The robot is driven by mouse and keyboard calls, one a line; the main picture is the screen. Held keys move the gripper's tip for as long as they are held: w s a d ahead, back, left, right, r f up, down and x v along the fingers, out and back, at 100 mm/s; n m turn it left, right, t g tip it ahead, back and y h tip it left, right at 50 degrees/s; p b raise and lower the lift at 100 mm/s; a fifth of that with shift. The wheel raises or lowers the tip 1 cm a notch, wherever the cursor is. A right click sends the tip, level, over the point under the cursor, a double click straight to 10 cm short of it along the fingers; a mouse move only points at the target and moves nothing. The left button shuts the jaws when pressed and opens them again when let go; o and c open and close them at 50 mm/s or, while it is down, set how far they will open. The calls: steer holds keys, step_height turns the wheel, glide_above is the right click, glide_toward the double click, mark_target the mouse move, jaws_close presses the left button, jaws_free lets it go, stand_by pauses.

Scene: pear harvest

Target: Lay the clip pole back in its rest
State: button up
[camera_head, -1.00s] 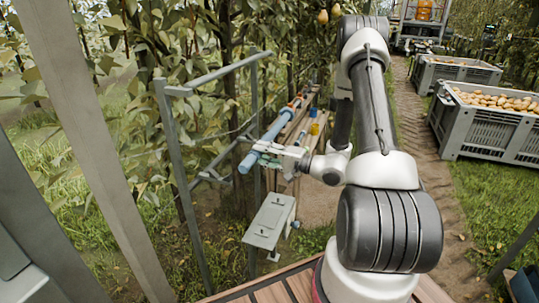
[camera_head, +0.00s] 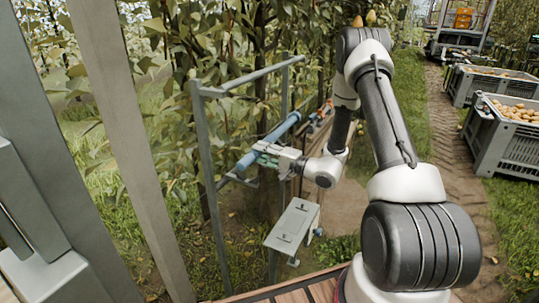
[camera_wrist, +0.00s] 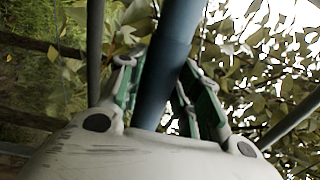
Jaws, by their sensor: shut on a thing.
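The clip pole is a blue tube (camera_head: 285,124) that runs from lower left to upper right in the head view. In the wrist view the pole (camera_wrist: 174,48) passes between the two green-padded fingers (camera_wrist: 158,92). A grey metal frame (camera_head: 205,140) stands around the pole's near end, with a low crossbar and bracket (camera_head: 236,179) just below it. I take this as the rest, but I cannot tell whether the pole touches it.
A grey box (camera_head: 293,226) stands below my gripper. Leafy trees (camera_head: 165,75) close in behind and left of the frame. Grey crates of pears (camera_head: 505,140) stand right of the dirt track. A wooden deck (camera_head: 290,293) is at the bottom.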

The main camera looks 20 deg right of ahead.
steer(key=shift+d+f, duration=0.1)
steer(key=shift+f, duration=2.5)
steer(key=o, duration=1.2)
